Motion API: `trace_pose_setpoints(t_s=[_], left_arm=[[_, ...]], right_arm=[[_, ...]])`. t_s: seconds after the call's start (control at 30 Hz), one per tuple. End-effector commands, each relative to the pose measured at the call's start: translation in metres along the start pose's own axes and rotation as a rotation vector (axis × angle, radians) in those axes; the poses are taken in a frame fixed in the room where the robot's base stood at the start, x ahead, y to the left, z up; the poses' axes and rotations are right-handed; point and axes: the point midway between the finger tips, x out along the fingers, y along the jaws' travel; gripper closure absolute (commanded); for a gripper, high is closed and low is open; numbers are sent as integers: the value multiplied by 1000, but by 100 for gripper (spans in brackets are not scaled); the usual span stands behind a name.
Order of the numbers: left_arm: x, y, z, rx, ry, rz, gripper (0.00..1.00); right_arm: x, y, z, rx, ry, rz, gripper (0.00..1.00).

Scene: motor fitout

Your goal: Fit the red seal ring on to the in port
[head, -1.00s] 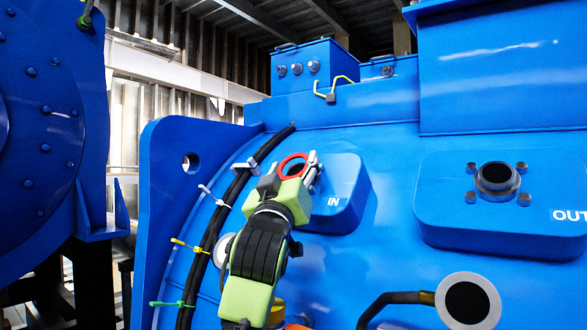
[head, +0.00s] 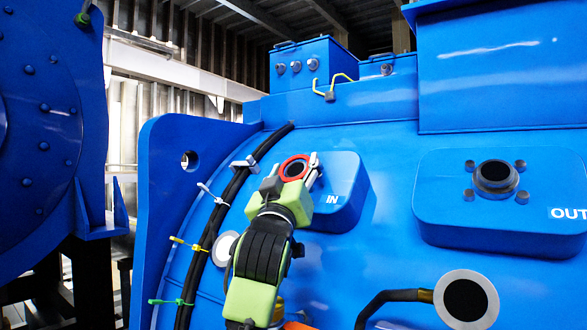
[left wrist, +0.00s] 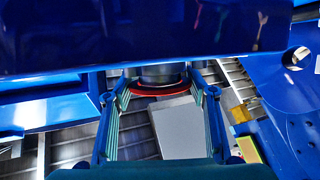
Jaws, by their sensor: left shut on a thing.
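The red seal ring (head: 284,168) is held at the tip of my left gripper (head: 296,170), in front of the blue pad (head: 348,180) marked IN. My left gripper is shut on the ring. In the left wrist view the ring (left wrist: 158,91) shows as a red arc between the two fingers (left wrist: 160,98). It lies right at the dark round stub of the in port (left wrist: 162,74). In the head view the ring and fingers hide most of that port. I cannot tell whether the ring is around the stub or just before it. My right gripper is not in view.
Black cables (head: 232,205) with cable ties run down left of my gripper. The out port (head: 496,178) with its bolts stands on a similar pad at the right. A round grey-rimmed fitting (head: 467,299) sticks out at the lower right.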

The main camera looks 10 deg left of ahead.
Motion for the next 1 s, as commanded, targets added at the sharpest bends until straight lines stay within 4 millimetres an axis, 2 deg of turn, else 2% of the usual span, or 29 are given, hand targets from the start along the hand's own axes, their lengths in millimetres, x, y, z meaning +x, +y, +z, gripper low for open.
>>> trace_pose_setpoints(t_s=[0.47, 0.5, 0.57, 0.87, 1.0], left_arm=[[3, 0, 12, 0, -1, 0, 60], [3, 0, 12, 0, 0, 0, 41], [3, 0, 11, 0, 0, 0, 29], [3, 0, 12, 0, 0, 0, 29], [-3, 0, 12, 0, -1, 0, 29]], right_arm=[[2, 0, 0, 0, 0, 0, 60], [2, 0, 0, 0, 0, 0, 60], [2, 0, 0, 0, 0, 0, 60], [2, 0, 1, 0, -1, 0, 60], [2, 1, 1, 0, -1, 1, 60]])
